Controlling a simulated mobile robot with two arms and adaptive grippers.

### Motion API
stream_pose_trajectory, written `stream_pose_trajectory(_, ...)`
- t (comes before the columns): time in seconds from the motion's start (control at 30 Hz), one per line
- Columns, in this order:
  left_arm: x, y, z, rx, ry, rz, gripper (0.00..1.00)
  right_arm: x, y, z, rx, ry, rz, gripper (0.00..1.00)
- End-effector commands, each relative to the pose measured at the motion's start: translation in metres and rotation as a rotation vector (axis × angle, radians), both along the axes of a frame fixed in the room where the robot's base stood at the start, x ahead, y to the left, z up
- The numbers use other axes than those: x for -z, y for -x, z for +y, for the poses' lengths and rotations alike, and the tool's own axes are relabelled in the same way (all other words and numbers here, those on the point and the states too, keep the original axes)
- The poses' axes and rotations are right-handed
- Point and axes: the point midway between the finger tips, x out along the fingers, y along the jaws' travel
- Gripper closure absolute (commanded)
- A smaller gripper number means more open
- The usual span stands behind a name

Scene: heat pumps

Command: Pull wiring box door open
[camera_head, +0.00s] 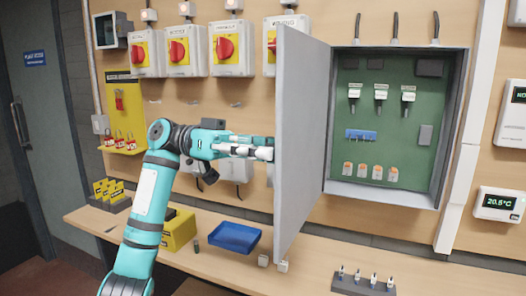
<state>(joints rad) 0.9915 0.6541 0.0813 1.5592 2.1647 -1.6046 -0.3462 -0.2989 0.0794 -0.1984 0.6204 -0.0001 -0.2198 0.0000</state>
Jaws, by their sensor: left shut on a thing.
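The wiring box (388,125) is mounted on the wooden wall. Its grey door (302,140) is hinged on the left side and stands swung wide out from the box, showing the green panel (427,110) inside. My left arm comes in from the lower left, and my left gripper (268,153) is at the door's left, outer face, at about mid-height. The fingertips are partly hidden at the door, so the exact grip on it is hard to see. My right gripper is not in view.
Several red-and-yellow switch boxes (231,48) hang at the upper left. A wooden bench (320,262) runs below, with a blue tray (234,237), a yellow box (179,230) and a dark block with connectors (362,284). A thermostat (497,204) is at the right.

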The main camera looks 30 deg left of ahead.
Motion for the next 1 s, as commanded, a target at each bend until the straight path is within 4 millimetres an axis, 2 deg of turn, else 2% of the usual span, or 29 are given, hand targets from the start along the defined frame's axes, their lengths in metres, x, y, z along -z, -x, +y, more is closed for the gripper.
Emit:
stream_pose_trajectory(0.13,0.003,0.000,-0.001,0.005,-0.008,0.004,1.00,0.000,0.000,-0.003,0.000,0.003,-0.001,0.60)
stream_pose_trajectory(0.17,0.003,0.000,-0.001,0.005,-0.008,0.004,0.71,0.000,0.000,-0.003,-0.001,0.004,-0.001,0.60)
stream_pose_trajectory(0.33,0.002,0.000,-0.001,0.003,-0.005,0.002,0.49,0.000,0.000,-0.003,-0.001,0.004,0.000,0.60)
stream_pose_trajectory(0.67,0.000,0.000,0.003,-0.001,-0.002,0.001,0.49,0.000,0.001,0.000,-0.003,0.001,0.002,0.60)
stream_pose_trajectory(0.77,0.000,0.000,0.015,-0.003,-0.001,0.001,0.49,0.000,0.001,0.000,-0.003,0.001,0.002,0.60)
stream_pose_trajectory(1.0,0.000,0.004,0.064,-0.002,0.001,0.002,0.49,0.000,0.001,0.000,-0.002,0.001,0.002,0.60)
